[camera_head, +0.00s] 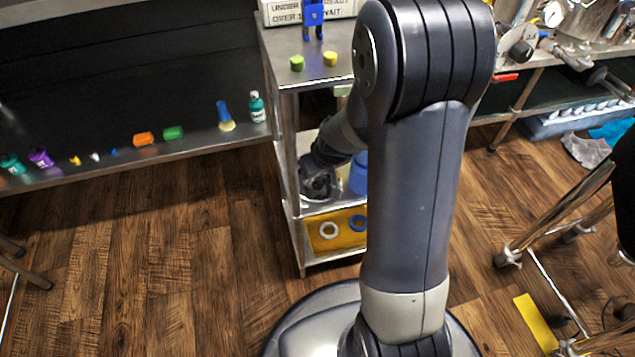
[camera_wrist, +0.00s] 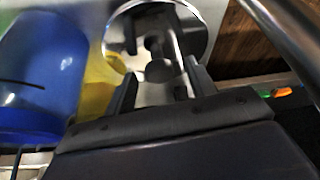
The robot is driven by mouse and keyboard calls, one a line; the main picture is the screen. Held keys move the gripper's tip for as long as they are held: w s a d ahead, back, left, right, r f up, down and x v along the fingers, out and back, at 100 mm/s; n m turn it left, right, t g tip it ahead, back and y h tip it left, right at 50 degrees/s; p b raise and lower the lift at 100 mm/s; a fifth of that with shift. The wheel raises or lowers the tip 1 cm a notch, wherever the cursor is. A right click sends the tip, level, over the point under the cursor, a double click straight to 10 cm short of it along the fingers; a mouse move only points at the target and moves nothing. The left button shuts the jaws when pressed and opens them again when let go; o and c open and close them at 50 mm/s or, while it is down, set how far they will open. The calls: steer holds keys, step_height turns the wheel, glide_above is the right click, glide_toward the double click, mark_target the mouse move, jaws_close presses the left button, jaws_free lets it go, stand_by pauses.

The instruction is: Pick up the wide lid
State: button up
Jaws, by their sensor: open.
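In the wrist view, a round, shiny, mirror-like metal disc, apparently the wide lid (camera_wrist: 193,30), lies just ahead of my gripper (camera_wrist: 162,84). The two dark fingers are apart, one toward each side of the disc's near part. Dark shapes in its middle may be a knob or reflections; I cannot tell. No contact is clear. In the head view, my gripper (camera_head: 318,184) reaches into the middle shelf of a metal cart (camera_head: 290,130).
A blue container (camera_wrist: 40,75) and something yellow (camera_wrist: 98,86) stand left of the disc; the blue container (camera_head: 358,174) shows right of my gripper in the head view. The cart's top is close above. Below is an ochre bin (camera_head: 345,240) with rings.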

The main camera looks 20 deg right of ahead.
steer(key=shift+c, duration=0.2)
jaws_close()
stand_by(0.4)
